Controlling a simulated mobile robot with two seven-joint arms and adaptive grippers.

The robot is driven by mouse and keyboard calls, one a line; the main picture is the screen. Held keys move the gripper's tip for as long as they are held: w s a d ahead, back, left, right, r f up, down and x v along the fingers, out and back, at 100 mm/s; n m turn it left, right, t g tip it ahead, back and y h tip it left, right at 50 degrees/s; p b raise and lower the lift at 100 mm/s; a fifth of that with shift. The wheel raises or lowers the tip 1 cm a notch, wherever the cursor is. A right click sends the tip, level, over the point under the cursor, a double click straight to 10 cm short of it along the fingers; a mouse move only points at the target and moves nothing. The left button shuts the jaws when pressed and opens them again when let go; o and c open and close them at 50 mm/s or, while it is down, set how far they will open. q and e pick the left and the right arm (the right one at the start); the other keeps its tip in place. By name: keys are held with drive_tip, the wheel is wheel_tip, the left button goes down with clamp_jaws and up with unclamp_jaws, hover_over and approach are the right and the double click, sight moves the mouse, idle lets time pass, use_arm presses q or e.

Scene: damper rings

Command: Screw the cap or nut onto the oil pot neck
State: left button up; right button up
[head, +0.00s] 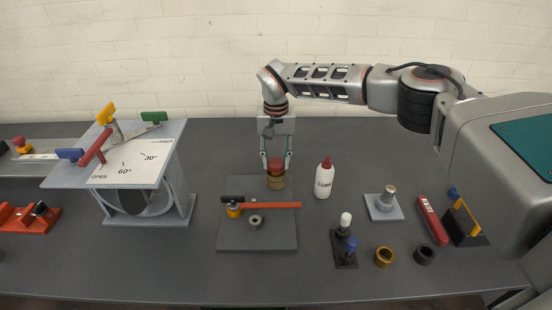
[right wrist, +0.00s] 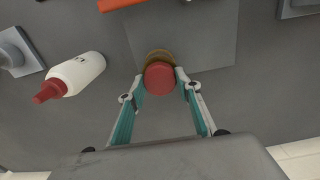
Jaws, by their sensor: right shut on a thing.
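The oil pot (head: 276,183) is a short brass-coloured cylinder on the far part of a grey plate. A red cap (head: 275,164) sits at its top, in line with the neck as far as I can tell. My right gripper (head: 275,167) comes down from above and is shut on the red cap, one finger on each side. In the right wrist view the red cap (right wrist: 160,78) lies between the fingertips, with the brass pot (right wrist: 157,55) partly hidden behind it. The neck and thread are hidden. My left gripper is not in view.
A white bottle with a red top (head: 324,178) stands close right of the pot. An orange-handled tool (head: 272,205) and a grey ring (head: 256,222) lie on the plate (head: 270,243). A dial stand (head: 130,170) is at left; several small parts are at right.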

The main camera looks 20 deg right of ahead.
drive_tip(key=shift+f, duration=0.25)
drive_tip(key=m, duration=0.9)
drive_tip(key=shift+m, duration=0.4)
drive_tip(key=m, duration=0.3)
drive_tip(key=shift+m, duration=0.4)
drive_tip(key=m, duration=1.3)
drive_tip(key=shift+w+m+b, duration=0.1)
drive_tip(key=shift+m+b, duration=0.2)
drive_tip(key=shift+m, duration=0.1)
drive_tip(key=o, duration=1.3)
